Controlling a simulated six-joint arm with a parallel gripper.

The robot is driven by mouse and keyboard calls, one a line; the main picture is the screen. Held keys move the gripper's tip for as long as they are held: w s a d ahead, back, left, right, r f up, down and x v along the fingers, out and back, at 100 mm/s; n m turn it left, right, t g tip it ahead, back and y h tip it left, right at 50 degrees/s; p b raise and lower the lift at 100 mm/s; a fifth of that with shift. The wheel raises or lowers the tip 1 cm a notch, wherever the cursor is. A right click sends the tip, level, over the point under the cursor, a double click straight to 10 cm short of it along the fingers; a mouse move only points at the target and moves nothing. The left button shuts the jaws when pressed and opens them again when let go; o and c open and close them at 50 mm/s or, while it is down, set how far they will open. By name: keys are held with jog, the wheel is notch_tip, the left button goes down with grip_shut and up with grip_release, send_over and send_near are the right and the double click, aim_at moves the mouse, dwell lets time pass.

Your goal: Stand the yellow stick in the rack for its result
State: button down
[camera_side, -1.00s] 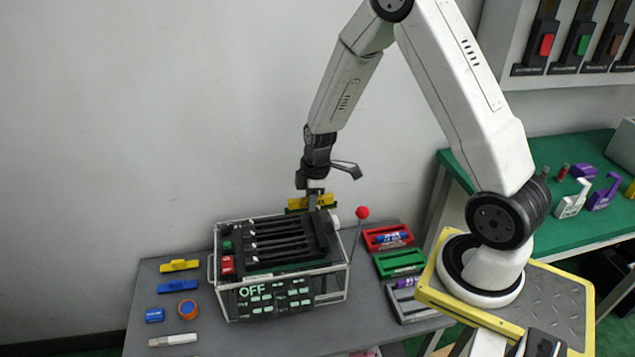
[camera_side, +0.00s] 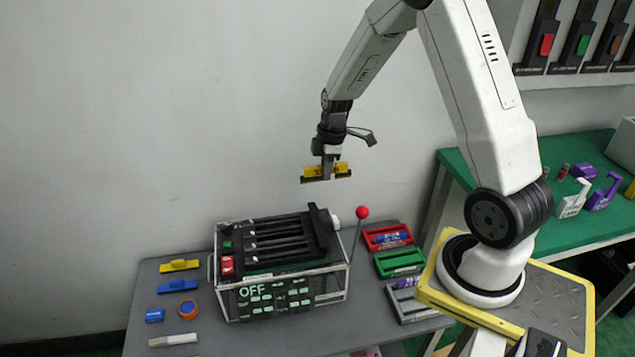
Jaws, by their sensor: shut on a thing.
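My gripper (camera_side: 327,166) is shut on a yellow stick (camera_side: 342,170) with a dark lower edge. It holds the stick roughly level in the air, above the back of the machine and clear of it. The clear-walled machine (camera_side: 348,278) has dark slots on top and a display reading OFF. To its right on the grey table are a red rack (camera_side: 372,245) holding a blue piece, a green rack (camera_side: 400,272) that looks empty, and a grey rack (camera_side: 410,316) holding a purple piece. Any rack labels are too small to read.
A red-knobbed lever (camera_side: 362,212) stands at the machine's right. On the table's left lie another yellow stick (camera_side: 180,265), a blue stick (camera_side: 177,286), a blue block (camera_side: 155,315), an orange-rimmed round piece (camera_side: 187,309) and a white stick (camera_side: 173,340).

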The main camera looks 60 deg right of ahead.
jog(key=s+d, duration=0.5)
jog(key=d, duration=0.7)
jog(key=s+d, duration=0.5)
jog(key=d, duration=0.7)
notch_tip(320, 180, down, 27)
jog(key=shift+s+d+f, duration=0.15)
jog(key=shift+s+d, duration=0.05)
jog(key=shift+s, duration=0.1)
jog(key=shift+f, duration=0.25)
jog(key=shift+f, duration=2.6)
jog(key=shift+f, duration=1.45)
jog(key=shift+c, duration=2.4)
grip_release()
